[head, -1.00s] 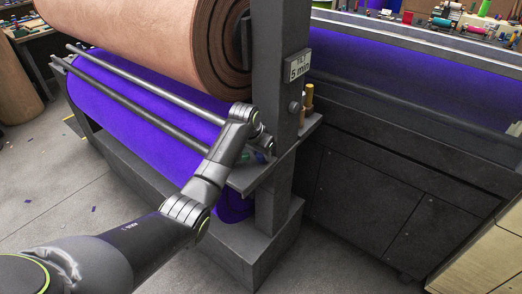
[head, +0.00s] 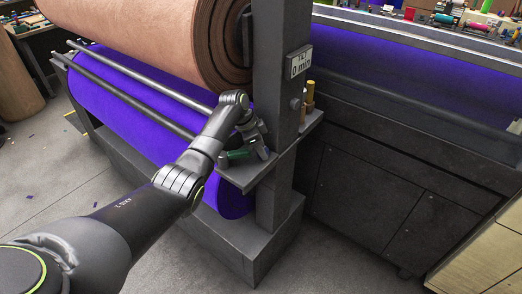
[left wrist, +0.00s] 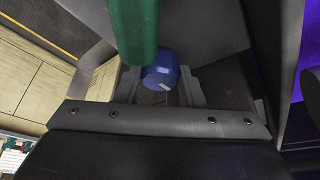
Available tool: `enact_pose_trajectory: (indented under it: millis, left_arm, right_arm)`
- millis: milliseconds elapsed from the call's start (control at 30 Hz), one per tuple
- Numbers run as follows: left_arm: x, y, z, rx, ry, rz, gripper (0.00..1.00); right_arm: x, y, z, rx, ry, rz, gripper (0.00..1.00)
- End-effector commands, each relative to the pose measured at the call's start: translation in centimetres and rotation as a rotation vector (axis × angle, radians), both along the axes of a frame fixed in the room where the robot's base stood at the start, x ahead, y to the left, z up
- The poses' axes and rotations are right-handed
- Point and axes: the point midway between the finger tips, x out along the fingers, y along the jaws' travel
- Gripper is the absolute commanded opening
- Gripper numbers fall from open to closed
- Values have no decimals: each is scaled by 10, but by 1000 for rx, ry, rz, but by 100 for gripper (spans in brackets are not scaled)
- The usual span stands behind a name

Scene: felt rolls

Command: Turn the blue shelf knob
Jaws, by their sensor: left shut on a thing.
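The blue knob (left wrist: 160,74), a short round knob with a white mark, shows in the left wrist view between the fingers of my left gripper (left wrist: 157,88). The gripper is shut on it. In the head view my left gripper (head: 257,147) is over the small grey shelf (head: 248,178) on the post, and I cannot make out the knob there. A green cylinder (head: 235,156) is beside the gripper on the shelf; it also shows near the knob in the left wrist view (left wrist: 135,28). My right gripper is not in view.
A small display (head: 299,63) on the dark post (head: 280,50) reads "0 min". A brown felt roll (head: 150,35) and a purple roll (head: 130,110) are left of the post. Small bottles (head: 309,97) stand at the shelf's right end. A dark cabinet (head: 390,200) is to the right.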

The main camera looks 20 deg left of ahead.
Motion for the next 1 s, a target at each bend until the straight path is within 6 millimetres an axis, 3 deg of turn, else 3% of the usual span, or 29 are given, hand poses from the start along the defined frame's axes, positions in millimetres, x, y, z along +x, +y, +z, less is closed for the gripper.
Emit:
enact_pose_trajectory:
  millis: [667,700,867,1000]
  left_arm:
    - [1,0,2,1,-4,-70,12]
    - [1,0,2,1,-4,-70,36]
    - [1,0,1,0,-3,-69,57]
    - [1,0,1,1,-2,-68,57]
  right_arm:
    - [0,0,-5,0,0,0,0]
    - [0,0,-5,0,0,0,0]
    - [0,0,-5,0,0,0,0]
    - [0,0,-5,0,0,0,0]
